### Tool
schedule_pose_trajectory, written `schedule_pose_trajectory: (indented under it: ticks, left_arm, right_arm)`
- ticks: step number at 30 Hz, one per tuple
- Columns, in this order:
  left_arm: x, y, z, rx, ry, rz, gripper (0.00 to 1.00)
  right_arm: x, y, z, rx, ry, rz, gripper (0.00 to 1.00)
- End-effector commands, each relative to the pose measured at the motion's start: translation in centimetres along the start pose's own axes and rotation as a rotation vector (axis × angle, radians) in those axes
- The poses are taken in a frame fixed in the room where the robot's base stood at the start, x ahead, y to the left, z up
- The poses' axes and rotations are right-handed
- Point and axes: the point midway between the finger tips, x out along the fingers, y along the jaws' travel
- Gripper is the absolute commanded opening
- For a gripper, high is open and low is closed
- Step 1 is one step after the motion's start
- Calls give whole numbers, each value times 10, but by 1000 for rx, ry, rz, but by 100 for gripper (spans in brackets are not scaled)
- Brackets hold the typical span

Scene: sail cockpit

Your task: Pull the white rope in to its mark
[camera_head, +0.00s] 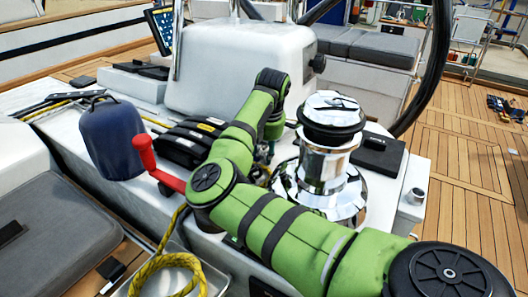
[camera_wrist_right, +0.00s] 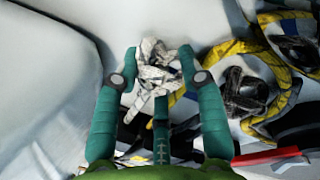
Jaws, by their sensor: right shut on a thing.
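In the right wrist view, a white rope (camera_wrist_right: 152,72) with dark flecks is bunched between the fingers of my right gripper (camera_wrist_right: 158,62). The fingers are green and shut on it. In the head view my right arm reaches over the cockpit coaming, and the right gripper (camera_head: 271,146) points down between the black rope clutches and the chrome winch, mostly hidden by the arm. The white rope cannot be made out in the head view. I cannot pick out its mark in either view. My left gripper is not in view.
A chrome winch (camera_head: 327,150) stands right of my gripper. Black rope clutches (camera_head: 190,142), a red handle (camera_head: 150,162) and a blue rounded object (camera_head: 108,138) are to the left. A yellow rope (camera_head: 165,268) is coiled in front. A white pedestal (camera_head: 230,65) stands behind.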

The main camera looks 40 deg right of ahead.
Motion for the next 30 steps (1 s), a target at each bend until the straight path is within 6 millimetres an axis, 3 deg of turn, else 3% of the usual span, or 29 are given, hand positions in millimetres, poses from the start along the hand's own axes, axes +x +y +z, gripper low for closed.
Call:
schedule_pose_trajectory:
  ticks: [9, 10, 22, 26, 30]
  left_arm:
    - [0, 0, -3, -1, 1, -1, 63]
    - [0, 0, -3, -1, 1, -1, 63]
    - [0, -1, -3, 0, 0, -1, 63]
    - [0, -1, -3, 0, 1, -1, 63]
    - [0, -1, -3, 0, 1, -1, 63]
  right_arm:
    - [2, -4, -1, 9, 5, -15, 0]
    - [2, -4, -1, 8, 5, -14, 48]
    - [-4, -2, 0, 5, 3, -8, 49]
    - [-21, -1, -1, 5, 3, -4, 49]
    - [-52, 0, -1, 5, 4, -3, 49]
